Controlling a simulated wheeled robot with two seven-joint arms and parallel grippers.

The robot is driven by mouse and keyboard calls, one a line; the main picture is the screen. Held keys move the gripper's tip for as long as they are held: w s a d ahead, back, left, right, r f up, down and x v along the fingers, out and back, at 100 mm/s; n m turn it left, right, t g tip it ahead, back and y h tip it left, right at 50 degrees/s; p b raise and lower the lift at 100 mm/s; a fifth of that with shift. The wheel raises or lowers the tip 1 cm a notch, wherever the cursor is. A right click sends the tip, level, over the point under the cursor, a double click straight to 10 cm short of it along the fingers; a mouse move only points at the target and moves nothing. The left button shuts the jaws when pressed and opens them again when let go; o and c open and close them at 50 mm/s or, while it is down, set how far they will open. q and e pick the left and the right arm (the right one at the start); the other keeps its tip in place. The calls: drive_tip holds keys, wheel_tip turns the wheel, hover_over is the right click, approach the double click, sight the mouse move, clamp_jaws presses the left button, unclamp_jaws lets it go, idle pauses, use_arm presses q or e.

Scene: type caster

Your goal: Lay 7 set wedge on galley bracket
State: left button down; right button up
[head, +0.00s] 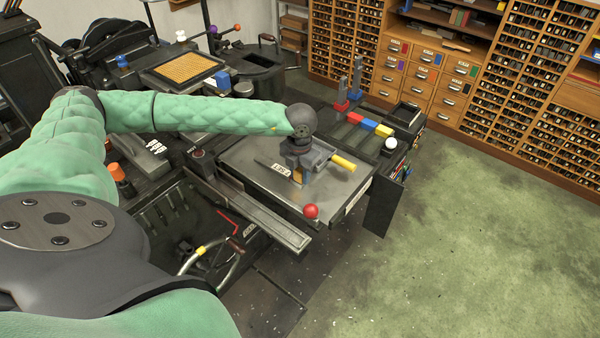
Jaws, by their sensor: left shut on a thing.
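My left gripper (298,178) points down over the grey top plate (245,165) of the machine. It is shut on a thin dark piece with a white label, which I take for the 7 set wedge (272,167). The piece sticks out to the left of the fingers. The label is too small to read, and the fingers hide the piece's other end. I cannot tell whether it touches the plate. I cannot tell for certain which part is the galley bracket. My right gripper is not in view.
A yellow handle (343,162) sticks out just right of the gripper, and a red ball knob (311,211) stands at the plate's front edge. Blue, yellow and red blocks (369,125) lie behind to the right. Wooden type cabinets (425,75) line the back. The green floor (480,240) at right is clear.

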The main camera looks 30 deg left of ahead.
use_arm(q)
drive_tip(key=c, duration=1)
unclamp_jaws()
drive_tip(key=shift+c, duration=0.2)
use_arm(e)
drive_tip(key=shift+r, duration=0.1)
use_arm(q)
drive_tip(key=shift+r, duration=0.1)
drive_tip(key=shift+r, duration=0.4)
wheel_tip(320, 180, up, 11)
drive_tip(key=b, duration=0.3)
drive_tip(key=shift+r+b, duration=0.15)
drive_tip(key=shift+b, duration=0.15)
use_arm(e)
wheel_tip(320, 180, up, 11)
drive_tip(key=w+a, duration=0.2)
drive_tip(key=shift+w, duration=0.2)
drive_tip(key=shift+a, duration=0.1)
